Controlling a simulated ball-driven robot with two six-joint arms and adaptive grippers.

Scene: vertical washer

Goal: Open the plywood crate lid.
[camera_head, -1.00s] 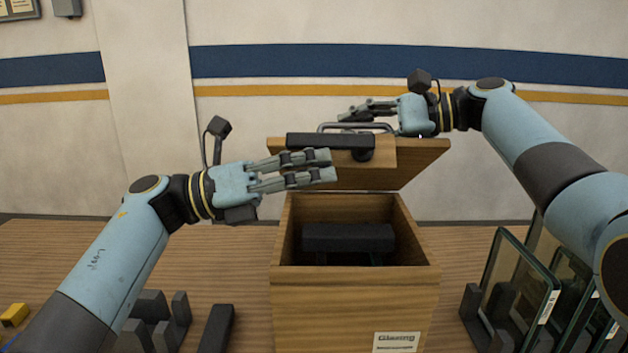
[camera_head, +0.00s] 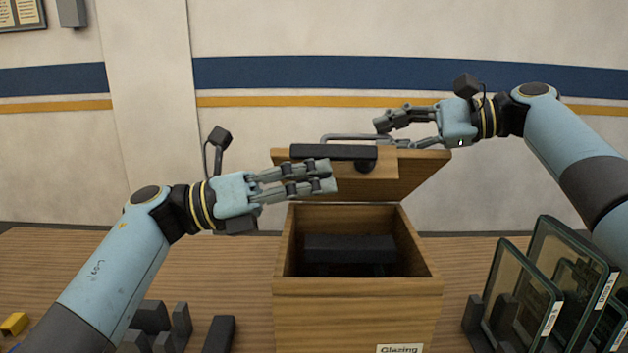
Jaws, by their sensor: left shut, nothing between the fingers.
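The plywood crate (camera_head: 355,318) stands on the table with its lid (camera_head: 410,172) raised at the back, tilted up above the open box. A dark bar (camera_head: 333,152) and a grey metal handle (camera_head: 350,138) are on the lid. Inside the crate is a dark block (camera_head: 350,248). My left gripper (camera_head: 332,177) is shut and empty, in front of the lid's left part; whether it touches the lid I cannot tell. My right gripper (camera_head: 382,132) has its fingers apart, just above the lid's upper edge, near the handle's right end.
Framed glass panes (camera_head: 520,290) stand in a dark rack right of the crate. Dark blocks (camera_head: 150,318) and a yellow block (camera_head: 14,324) lie at the left front.

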